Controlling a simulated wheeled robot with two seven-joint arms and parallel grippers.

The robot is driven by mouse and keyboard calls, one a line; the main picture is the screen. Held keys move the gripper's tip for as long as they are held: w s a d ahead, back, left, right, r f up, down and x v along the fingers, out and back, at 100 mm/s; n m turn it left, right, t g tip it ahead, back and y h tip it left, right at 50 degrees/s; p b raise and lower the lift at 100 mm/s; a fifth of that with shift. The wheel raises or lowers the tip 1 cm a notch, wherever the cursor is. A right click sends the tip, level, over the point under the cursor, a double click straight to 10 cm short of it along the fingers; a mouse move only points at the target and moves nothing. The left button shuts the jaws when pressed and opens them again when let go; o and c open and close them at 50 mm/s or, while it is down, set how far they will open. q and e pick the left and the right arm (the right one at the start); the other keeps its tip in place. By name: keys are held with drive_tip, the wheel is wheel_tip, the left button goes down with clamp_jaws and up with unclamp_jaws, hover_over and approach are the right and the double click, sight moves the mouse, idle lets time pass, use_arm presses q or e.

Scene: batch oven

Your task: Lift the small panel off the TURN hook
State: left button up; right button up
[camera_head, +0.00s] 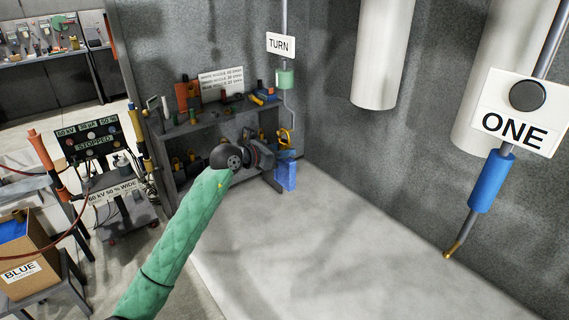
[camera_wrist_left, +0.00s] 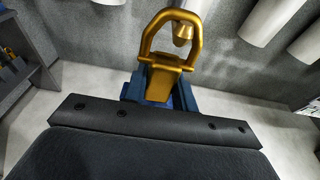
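The TURN sign (camera_head: 280,44) hangs on a rod at the back, above a green sleeve (camera_head: 285,78) and the thin bent hook (camera_head: 291,112). The small blue panel (camera_head: 286,174) is below the hook, with a yellow loop (camera_head: 285,138) at its top. In the left wrist view, the gold loop (camera_wrist_left: 145,40) stands upright, with the gold hook tip (camera_wrist_left: 182,34) seen through or behind it. My left gripper (camera_head: 266,156) is at the panel's upper left, close to the loop's base. Its fingers are mostly hidden, so its grip is unclear. My right gripper is out of view.
A grey shelf (camera_head: 205,126) with tools stands behind my left arm. The ONE sign (camera_head: 515,112) hangs at right, above a blue sleeve (camera_head: 491,182) and another gold-tipped hook. White cylinders (camera_head: 382,50) hang along the wall. The pale floor right of my arm is clear.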

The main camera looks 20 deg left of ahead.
use_arm(q)
drive_tip(key=c, duration=0.4)
clamp_jaws()
drive_tip(key=shift+r, duration=0.5)
drive_tip(key=shift+r+p, duration=0.3)
drive_tip(key=shift+p, duration=0.05)
